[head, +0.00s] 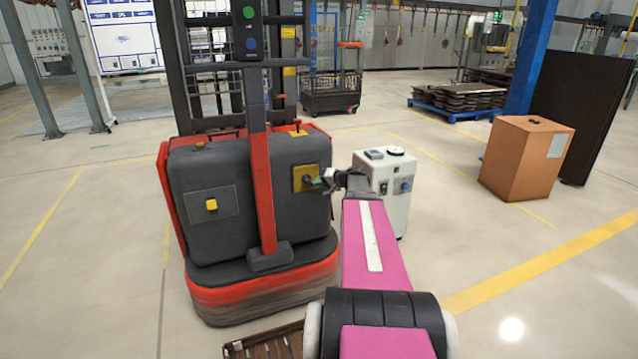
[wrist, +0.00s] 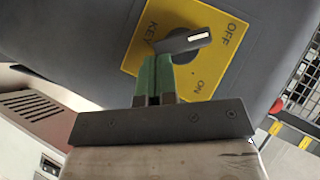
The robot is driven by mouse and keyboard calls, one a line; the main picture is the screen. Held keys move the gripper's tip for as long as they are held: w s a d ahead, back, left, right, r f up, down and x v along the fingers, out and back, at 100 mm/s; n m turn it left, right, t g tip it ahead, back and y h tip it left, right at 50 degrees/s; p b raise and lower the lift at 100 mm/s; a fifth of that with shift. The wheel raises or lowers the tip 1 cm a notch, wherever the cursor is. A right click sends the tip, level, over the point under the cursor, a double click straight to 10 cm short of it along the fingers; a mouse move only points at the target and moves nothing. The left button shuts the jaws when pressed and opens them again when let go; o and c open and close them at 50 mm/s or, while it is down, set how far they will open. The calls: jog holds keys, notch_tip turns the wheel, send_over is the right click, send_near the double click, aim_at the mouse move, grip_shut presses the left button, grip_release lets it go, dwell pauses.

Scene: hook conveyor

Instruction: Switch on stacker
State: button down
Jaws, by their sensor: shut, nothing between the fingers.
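The stacker (head: 210,168) is a dark grey and red machine in the middle left of the head view. Its yellow key plate (head: 299,172) is on the right of its front. In the wrist view the plate (wrist: 214,68) reads KEY, OFF and ON. A black knob (wrist: 187,41) sits on it, its white mark pointing right, toward OFF. My gripper (wrist: 154,62) has green fingers, shut and empty, with the tips at the knob's left end; I cannot tell whether they touch. In the head view my gripper (head: 327,182) is just right of the plate.
A white cabinet (head: 396,210) stands close behind my arm, right of the stacker. A brown box (head: 515,160) and a dark panel (head: 578,105) are at the right. A slatted wooden piece (head: 270,346) lies at the bottom. Floor at the left and lower right is clear.

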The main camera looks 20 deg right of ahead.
jog(key=shift+f, duration=0.1)
jog(key=m+y, duration=0.1)
jog(key=f+m+t+y, duration=0.2)
jog(key=shift+a+m+y, duration=0.3)
jog(key=shift+y, duration=0.1)
jog(key=m+t, duration=0.1)
jog(key=m, duration=0.1)
jog(key=a+f+m+t+y, duration=0.1)
jog(key=m+t, duration=0.1)
jog(key=a+m+t+y, duration=0.1)
jog(key=m+t, duration=0.1)
jog(key=shift+f, duration=0.15)
jog(key=shift+d, duration=0.1)
jog(key=w+d+f+v, duration=0.1)
jog(key=w+v, duration=0.1)
jog(key=v, duration=1.1)
jog(key=shift+d, duration=0.25)
